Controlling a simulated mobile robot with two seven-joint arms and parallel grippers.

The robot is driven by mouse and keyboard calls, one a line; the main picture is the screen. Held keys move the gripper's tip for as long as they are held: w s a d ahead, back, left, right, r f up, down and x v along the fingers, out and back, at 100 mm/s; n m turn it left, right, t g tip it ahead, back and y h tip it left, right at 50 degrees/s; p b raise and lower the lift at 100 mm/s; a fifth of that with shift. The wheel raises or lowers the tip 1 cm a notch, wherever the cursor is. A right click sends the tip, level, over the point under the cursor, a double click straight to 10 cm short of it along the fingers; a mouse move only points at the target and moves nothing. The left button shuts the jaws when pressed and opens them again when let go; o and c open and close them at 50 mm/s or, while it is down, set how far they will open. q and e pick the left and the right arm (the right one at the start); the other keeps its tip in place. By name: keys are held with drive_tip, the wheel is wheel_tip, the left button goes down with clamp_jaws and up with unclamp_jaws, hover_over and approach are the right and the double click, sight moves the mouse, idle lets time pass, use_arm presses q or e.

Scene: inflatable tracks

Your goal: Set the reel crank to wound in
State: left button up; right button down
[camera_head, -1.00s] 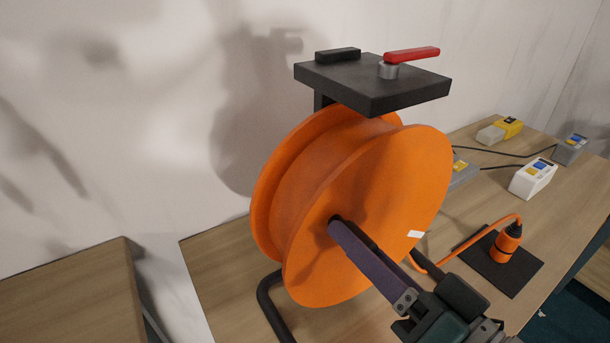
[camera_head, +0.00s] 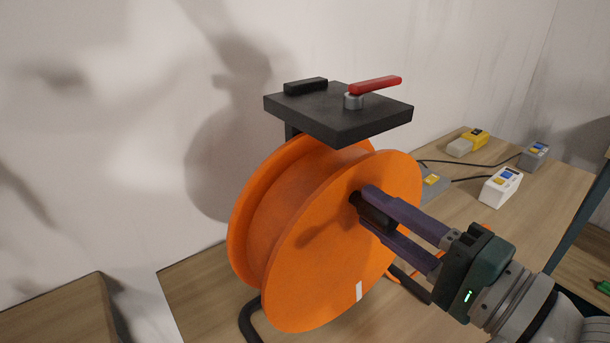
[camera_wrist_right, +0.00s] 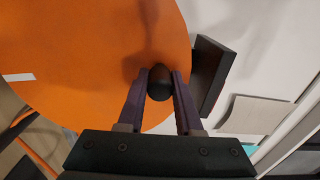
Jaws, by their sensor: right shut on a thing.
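The orange reel (camera_head: 310,270) stands on a black tube frame on the wooden table. Its crank knob is a dark grip (camera_head: 376,214) standing out from the disc's face, right of and above the disc's middle. My right gripper (camera_head: 366,206) comes in from the right with its purple fingers on either side of the knob, shut on it. In the right wrist view the round black knob (camera_wrist_right: 160,83) sits between both fingertips, against the orange disc. The fingers hide part of the knob. My left gripper is not in view.
A black plate (camera_head: 340,115) with a red lever (camera_head: 375,86) sits above the reel. A white box (camera_head: 500,187), a yellow-and-grey device (camera_head: 467,143) and a grey device (camera_head: 534,156) lie on the table behind, with black cables. A wall stands behind.

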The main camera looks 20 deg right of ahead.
drive_tip(key=shift+w+d+r, duration=0.1)
drive_tip(key=shift+w+d, duration=0.05)
drive_tip(key=shift+d, duration=0.3)
drive_tip(key=c, duration=0.6)
unclamp_jaws()
drive_tip(key=shift+o, duration=0.2)
drive_tip(key=v, duration=1)
